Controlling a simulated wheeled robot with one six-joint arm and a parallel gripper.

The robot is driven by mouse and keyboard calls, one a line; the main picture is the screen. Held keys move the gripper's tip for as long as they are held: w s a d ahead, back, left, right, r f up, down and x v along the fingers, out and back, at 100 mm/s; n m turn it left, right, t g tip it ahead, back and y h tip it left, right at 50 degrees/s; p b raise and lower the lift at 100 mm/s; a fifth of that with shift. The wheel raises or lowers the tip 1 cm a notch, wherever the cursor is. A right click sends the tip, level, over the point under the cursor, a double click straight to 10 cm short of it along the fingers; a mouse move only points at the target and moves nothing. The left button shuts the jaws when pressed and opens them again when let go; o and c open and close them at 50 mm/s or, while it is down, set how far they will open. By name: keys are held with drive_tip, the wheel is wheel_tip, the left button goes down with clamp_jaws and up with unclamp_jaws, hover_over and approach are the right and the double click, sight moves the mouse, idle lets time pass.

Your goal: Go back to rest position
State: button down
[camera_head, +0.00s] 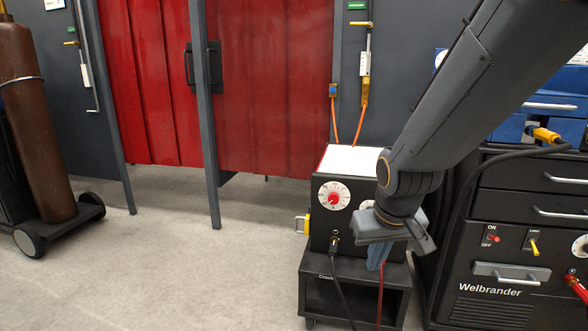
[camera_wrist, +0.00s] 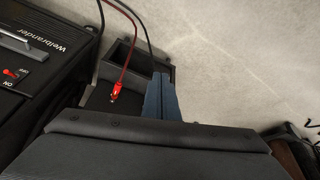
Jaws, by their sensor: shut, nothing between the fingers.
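My gripper (camera_head: 376,254) is shut and empty. It points down in front of the black welding unit (camera_head: 319,222) on its low black cart, hiding part of the unit's right side. In the wrist view my gripper's blue fingers (camera_wrist: 163,84) lie together, with the grey floor and the cart (camera_wrist: 113,62) beyond them. A red plug (camera_wrist: 116,91) on a red cable shows left of the fingers. My arm comes down from the upper right in the head view.
A larger black "Welbrander" machine (camera_head: 490,291) with drawers stands close on the right. Red curtains (camera_head: 265,90) hang between grey posts behind. A brown gas cylinder (camera_head: 32,120) stands on a wheeled cart at the far left. The floor (camera_head: 180,280) at centre left is clear.

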drive_tip(key=s+a+r+n+g+p, duration=0.1)
drive_tip(key=s+a+r+g, duration=0.15)
drive_tip(key=s, duration=0.65)
drive_tip(key=s+a+r+n+g, duration=0.15)
drive_tip(key=s+a, duration=0.25)
drive_tip(key=s, duration=0.6)
drive_tip(key=d+r+m+p, duration=0.3)
drive_tip(key=d+r+p, duration=0.5)
drive_tip(key=p, duration=0.9)
drive_tip(key=shift+w+d+r+m, duration=0.3)
drive_tip(key=shift+r+m, duration=0.05)
drive_tip(key=shift+r, duration=0.25)
drive_tip(key=shift+d, duration=0.1)
